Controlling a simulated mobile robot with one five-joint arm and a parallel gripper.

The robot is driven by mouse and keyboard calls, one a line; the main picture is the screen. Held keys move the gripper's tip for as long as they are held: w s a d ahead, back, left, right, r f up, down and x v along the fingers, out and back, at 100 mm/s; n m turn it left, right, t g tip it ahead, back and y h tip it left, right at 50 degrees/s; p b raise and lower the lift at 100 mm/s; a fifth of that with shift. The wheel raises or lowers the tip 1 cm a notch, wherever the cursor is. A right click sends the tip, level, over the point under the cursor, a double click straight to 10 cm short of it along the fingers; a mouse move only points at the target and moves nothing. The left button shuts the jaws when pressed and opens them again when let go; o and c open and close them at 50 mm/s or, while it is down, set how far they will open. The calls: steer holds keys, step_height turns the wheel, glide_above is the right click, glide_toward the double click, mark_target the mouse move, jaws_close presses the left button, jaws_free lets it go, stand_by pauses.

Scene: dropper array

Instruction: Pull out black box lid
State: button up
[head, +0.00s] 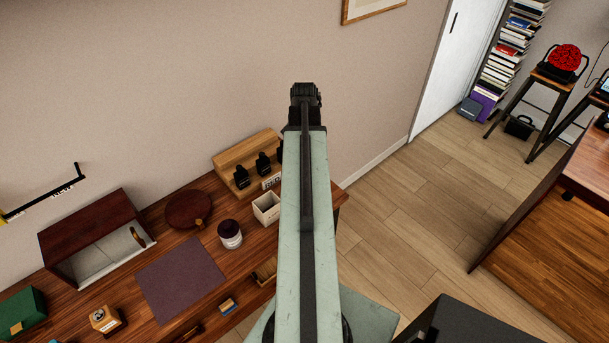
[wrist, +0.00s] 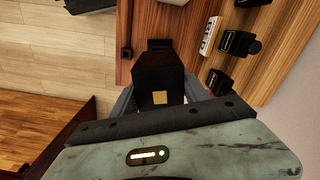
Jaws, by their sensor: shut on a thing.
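In the wrist view my gripper (wrist: 160,88) is shut on a black, box-shaped piece (wrist: 158,70) with a small tan square on its near face. The grey fingers flank its left and right sides. I cannot tell whether this piece is the lid alone or the lid with its box, nor whether it touches the wooden surface below. A small dark part shows just beyond its far end. In the head view my arm hides the gripper tips and the held piece.
A wooden rack (head: 247,154) with several black droppers (wrist: 218,82) stands right of the held piece in the wrist view. On the table are a cream open box (head: 266,208), a jar (head: 230,235) and a brown cabinet (head: 90,235). Floor (head: 400,200) right of the table is clear.

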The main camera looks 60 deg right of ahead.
steer(key=shift+r+p, duration=1.85)
steer(key=shift+r, duration=0.2)
steer(key=shift+f, duration=0.2)
